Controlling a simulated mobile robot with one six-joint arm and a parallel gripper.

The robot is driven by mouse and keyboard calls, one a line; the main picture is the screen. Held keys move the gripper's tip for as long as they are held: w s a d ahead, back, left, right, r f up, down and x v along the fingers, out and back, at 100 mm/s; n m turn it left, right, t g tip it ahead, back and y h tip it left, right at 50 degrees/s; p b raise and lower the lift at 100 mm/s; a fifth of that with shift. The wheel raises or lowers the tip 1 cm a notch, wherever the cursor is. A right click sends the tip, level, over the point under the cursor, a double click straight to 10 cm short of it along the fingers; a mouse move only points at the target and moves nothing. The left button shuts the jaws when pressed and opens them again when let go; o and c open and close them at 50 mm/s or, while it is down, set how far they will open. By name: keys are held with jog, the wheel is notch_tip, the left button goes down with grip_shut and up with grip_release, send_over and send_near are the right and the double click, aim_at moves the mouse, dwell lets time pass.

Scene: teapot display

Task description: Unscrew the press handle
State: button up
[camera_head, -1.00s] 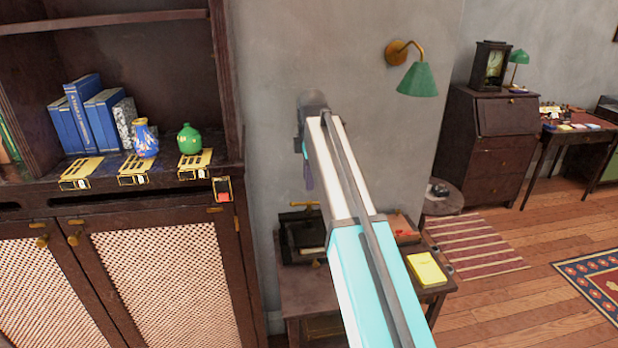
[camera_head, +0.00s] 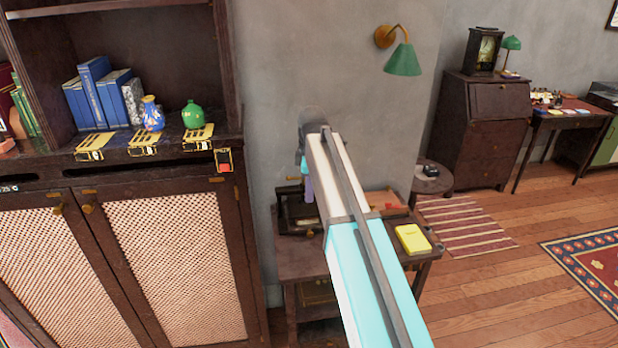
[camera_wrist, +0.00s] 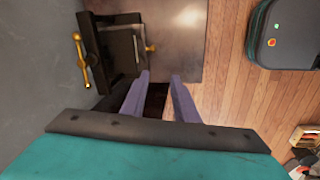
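The press is a dark box-like device on a small wooden table. In the wrist view the press (camera_wrist: 122,48) is at the upper left, and its brass handle (camera_wrist: 82,60) stands out on its left side. In the head view the press (camera_head: 297,212) is partly hidden behind my arm. My gripper's two purple fingers (camera_wrist: 158,95) are apart with nothing between them. They are beside the press, apart from the handle, which lies to their left in the wrist view. In the head view one purple finger (camera_head: 308,188) shows in front of the wall.
The table (camera_head: 300,262) also holds a yellow book (camera_head: 411,239). A cabinet (camera_head: 165,270) with vases and books stands at left. A green wall lamp (camera_head: 402,60) is above. My dark base is at the wrist view's upper right. Wooden floor is open at right.

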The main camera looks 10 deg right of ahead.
jog(key=s+f+m, duration=0.2)
jog(key=s+f, duration=0.1)
jog(key=f, duration=0.3)
jog(key=s+f+m, duration=0.2)
jog(key=s+f, duration=0.1)
jog(key=f, duration=0.3)
jog(key=s+d+f+m+g, duration=0.1)
jog(key=s+f+m, duration=0.1)
jog(key=s+f, duration=0.2)
notch_tip(320, 180, down, 3)
jog(key=shift+r+m, duration=0.15)
jog(key=shift+m, duration=0.25)
jog(key=s+f+m+g, duration=0.3)
jog(key=s+f+m, duration=0.1)
jog(key=s+f, duration=1.3)
jog(key=s+d+f+m+g, duration=0.1)
jog(key=s+f+m+g, duration=0.2)
jog(key=s+f, duration=1.3)
jog(key=s+m, duration=0.1)
jog(key=s, duration=0.7)
jog(key=shift+s+f+m+g, duration=0.15)
jog(key=shift+f+m+g, duration=0.15)
jog(key=shift+f+g, duration=0.1)
jog(key=shift+a, duration=0.2)
